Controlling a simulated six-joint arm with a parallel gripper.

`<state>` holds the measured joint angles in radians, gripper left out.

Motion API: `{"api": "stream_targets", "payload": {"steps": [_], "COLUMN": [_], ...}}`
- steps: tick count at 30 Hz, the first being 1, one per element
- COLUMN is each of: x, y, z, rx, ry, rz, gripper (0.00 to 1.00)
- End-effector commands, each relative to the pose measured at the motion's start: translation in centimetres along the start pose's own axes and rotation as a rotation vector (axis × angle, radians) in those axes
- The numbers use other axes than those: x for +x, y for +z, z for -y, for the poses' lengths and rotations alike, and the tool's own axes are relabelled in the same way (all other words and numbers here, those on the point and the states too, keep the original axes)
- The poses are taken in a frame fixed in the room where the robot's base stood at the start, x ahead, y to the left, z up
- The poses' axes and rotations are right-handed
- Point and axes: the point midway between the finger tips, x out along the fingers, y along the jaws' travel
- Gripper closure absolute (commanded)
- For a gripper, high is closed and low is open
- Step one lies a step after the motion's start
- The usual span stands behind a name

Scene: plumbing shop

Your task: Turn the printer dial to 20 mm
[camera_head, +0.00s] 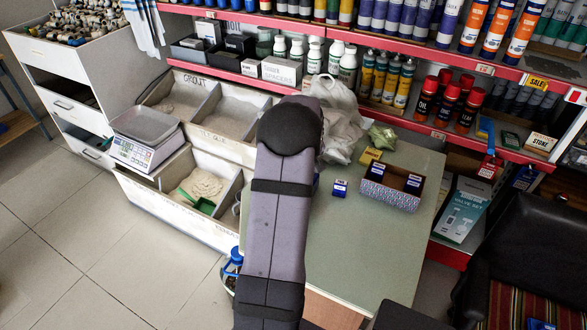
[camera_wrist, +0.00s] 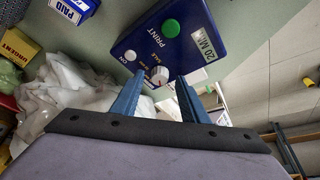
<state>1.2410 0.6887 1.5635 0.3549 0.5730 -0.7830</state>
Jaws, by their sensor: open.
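The printer (camera_wrist: 135,42) is a dark blue box in the wrist view, with a round green button beside the word PRINT and a white label reading 20 MM (camera_wrist: 204,43). A small white dial (camera_wrist: 159,75) sits on its face near the lower edge, with small lettering around it, including SALE. The dial's exact setting is too small to read. My gripper (camera_wrist: 161,80) is open, with its two blue fingers on either side of the dial in the picture; I cannot tell whether they touch it. In the head view my arm hides the printer and gripper.
The green table (camera_head: 365,250) holds a patterned box (camera_head: 390,195), a small blue PAID box (camera_head: 340,188), a yellow box (camera_head: 370,156) and white plastic bags (camera_head: 340,125). Shelves of bottles stand behind. The table's front part is clear.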

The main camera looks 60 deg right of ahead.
Motion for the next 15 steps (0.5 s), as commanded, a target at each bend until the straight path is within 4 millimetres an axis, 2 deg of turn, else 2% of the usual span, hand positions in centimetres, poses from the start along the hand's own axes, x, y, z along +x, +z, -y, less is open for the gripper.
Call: {"api": "stream_targets", "payload": {"steps": [15], "x": [-6.1], "y": [-0.1], "z": [-0.1], "rx": [0.0], "ry": [0.003], "rz": [-0.003], "gripper": [0.6]}}
